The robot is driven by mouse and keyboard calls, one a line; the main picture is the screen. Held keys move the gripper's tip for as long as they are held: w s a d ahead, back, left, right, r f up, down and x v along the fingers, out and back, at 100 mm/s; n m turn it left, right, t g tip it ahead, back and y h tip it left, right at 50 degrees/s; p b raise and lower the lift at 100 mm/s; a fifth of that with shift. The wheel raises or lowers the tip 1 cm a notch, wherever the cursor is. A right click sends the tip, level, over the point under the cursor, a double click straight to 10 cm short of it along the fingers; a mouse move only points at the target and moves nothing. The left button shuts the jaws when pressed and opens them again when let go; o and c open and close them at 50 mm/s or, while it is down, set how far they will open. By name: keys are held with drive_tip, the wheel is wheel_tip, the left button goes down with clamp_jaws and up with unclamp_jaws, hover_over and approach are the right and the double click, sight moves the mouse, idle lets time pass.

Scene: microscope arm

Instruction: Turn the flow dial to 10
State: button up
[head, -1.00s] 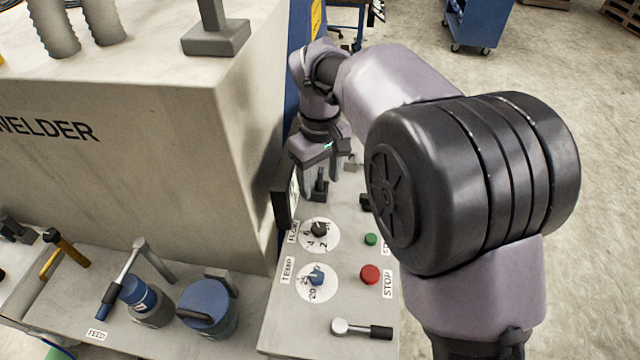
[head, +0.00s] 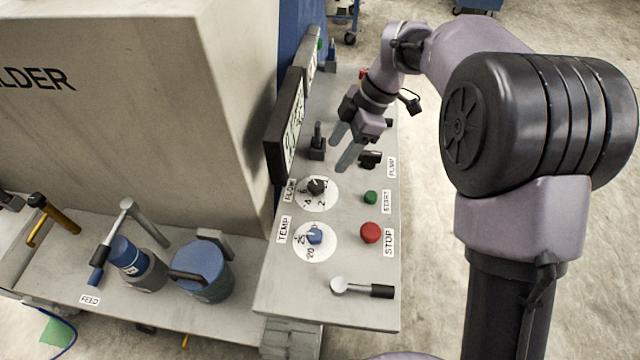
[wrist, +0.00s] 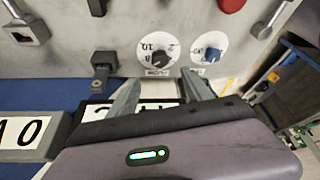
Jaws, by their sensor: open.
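The flow dial (head: 316,186) is a dark knob on a white round scale, labelled FLOW, on the grey control panel (head: 340,275). It also shows in the wrist view (wrist: 163,57), where an 8 and a 10 can be read on its scale. I cannot tell exactly which number the knob points to. My gripper (head: 342,157) is open and empty, above the panel behind the flow dial in the head view. In the wrist view the two fingers (wrist: 162,92) are spread and reach toward the dials, apart from the knob.
The blue TEMP dial (head: 315,235) lies in front of the flow dial. A green START button (head: 370,198) and red STOP button (head: 370,233) are to the right. A black lever (head: 317,142) and an upright display (head: 285,130) stand close to the gripper. A pump switch (head: 370,158) is nearby.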

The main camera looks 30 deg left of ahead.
sight(318, 184)
drive_tip(key=b+x, duration=0.3)
drive_tip(key=x, duration=0.8)
drive_tip(key=shift+f, duration=0.3)
clamp_jaws()
